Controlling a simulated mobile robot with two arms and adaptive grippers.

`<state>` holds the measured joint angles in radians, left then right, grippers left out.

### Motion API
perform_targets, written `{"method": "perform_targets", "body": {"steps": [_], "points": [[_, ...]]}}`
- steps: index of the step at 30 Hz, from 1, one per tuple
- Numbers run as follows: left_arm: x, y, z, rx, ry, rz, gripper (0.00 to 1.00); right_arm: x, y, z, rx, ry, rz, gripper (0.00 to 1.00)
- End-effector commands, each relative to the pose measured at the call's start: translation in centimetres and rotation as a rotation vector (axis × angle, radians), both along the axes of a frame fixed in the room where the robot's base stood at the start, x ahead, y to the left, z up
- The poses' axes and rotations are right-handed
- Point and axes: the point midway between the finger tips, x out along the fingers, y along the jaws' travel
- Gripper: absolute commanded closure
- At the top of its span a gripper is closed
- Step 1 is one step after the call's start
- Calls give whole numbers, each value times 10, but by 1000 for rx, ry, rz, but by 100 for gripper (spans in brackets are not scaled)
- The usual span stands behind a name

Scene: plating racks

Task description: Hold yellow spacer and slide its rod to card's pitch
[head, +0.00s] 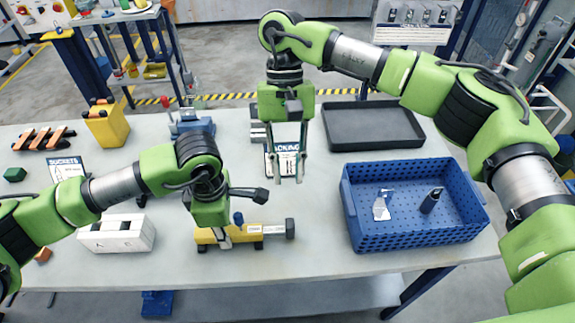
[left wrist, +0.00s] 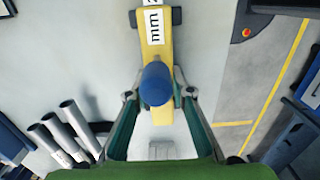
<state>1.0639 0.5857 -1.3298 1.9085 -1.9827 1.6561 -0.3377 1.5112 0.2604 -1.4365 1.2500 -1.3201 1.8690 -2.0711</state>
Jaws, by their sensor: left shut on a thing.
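The yellow spacer (head: 207,236) lies on the table at front centre. It has a blue knob (head: 238,218) on top and a grey rod (head: 273,229) with a dark end block (head: 290,228) on its right. My left gripper (head: 224,240) is down on the spacer. In the left wrist view its fingers (left wrist: 160,93) close on the yellow body (left wrist: 158,60), beside the blue knob (left wrist: 157,84). A white scale marked "mm" (left wrist: 154,22) lies on the spacer.
A blue perforated crate (head: 400,240) at right holds a spray bottle and a dark item. A black tray (head: 345,140) lies behind it. A white block (head: 105,243) stands left of the spacer; a yellow bin (head: 108,130) is at back left. Table between spacer and crate is clear.

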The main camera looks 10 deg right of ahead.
Motion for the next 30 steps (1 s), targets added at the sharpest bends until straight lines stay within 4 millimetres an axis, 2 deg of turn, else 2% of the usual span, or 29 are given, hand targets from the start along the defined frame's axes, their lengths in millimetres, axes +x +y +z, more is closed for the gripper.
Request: {"method": "perform_targets", "body": {"steps": [1, 2, 4, 13, 17, 20, 30], "points": [[0, 0, 0, -1, -1, 0, 100, 0, 0, 0, 0, 0, 0, 79], [0, 0, 0, -1, -1, 0, 76, 0, 0, 0, 0, 0, 0, 79], [0, 0, 0, -1, -1, 0, 59, 0, 0, 0, 0, 0, 0, 79], [0, 0, 0, -1, 0, 0, 59, 0, 0, 0, 0, 0, 0, 79], [1, 0, 7, -2, -3, 0, 59, 0, 0, 0, 0, 0, 0, 79], [1, 0, 20, -1, -4, -1, 59, 0, 0, 0, 0, 0, 0, 79], [1, -1, 91, -1, -5, -1, 59, 0, 0, 0, 0, 0, 0, 79]]}}
